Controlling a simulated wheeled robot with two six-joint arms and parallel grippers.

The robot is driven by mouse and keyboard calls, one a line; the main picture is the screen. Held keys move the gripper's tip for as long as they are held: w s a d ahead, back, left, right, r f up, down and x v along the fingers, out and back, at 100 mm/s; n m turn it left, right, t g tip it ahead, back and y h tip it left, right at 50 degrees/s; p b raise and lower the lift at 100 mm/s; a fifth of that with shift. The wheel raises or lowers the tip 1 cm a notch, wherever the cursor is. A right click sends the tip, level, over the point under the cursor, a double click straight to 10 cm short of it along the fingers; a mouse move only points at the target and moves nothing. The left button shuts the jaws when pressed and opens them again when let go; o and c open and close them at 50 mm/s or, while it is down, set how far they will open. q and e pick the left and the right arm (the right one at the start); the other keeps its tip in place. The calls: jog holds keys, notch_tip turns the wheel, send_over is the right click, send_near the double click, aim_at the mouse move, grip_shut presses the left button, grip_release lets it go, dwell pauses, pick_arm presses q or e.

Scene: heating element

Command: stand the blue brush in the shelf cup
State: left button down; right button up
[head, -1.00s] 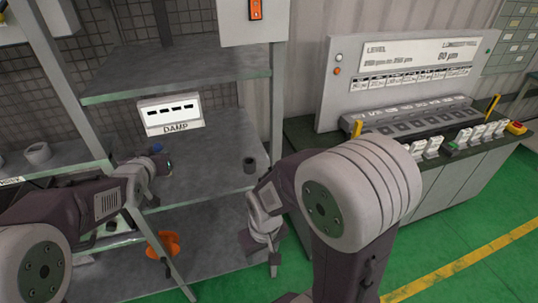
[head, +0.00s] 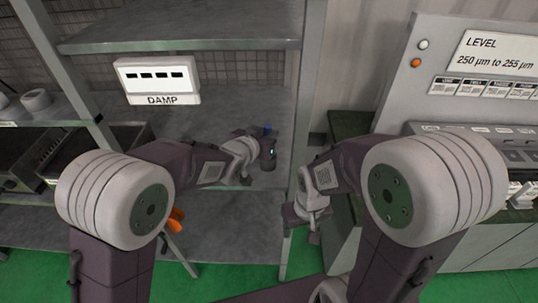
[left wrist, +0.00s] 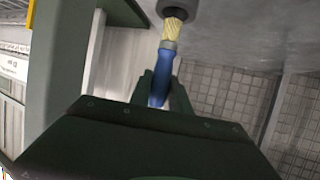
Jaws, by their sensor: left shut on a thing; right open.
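The blue brush (left wrist: 160,76) is between the fingers of my left gripper (left wrist: 161,92), with its pale bristles pointing away from the gripper. The dark cup (left wrist: 178,8) shows at the top edge of the left wrist view, at the bristle end; I cannot tell whether the bristles are inside it. In the head view the cup (head: 267,159) stands on the shelf board, and my left gripper (head: 262,136) is right at it, with a bit of the blue brush (head: 267,128) showing. My right gripper (head: 305,218) hangs open beside the shelf's right post.
A DAMP sign (head: 158,80) is above the shelf board (head: 225,105), under an upper board (head: 185,35). The shelf's right post (head: 298,120) stands close to both grippers. An orange object (head: 175,220) is lower down. A control console (head: 465,90) stands to the right.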

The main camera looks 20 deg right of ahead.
pick_arm(q)
jog(key=f, duration=0.2)
jog(key=w+f, duration=0.1)
jog(key=shift+d, duration=0.35)
jog(key=shift+s+a+f, duration=0.1)
jog(key=shift+s+f, duration=0.05)
jog(key=shift+f, duration=0.45)
jog(key=shift+s+a+f, duration=0.1)
jog(key=shift+s+f, duration=0.05)
jog(key=shift+f, duration=0.7)
jog(key=shift+w+d+f, duration=0.1)
jog(key=shift+w, duration=0.1)
jog(key=shift+s+f, duration=0.1)
jog(key=shift+f, duration=0.1)
jog(key=c, duration=1.4)
grip_release()
jog(key=shift+r, duration=0.1)
jog(key=shift+o, duration=1)
pick_arm(e)
jog(key=shift+w+d+f, duration=0.25)
jog(key=shift+w+f, duration=0.05)
jog(key=shift+f, duration=0.05)
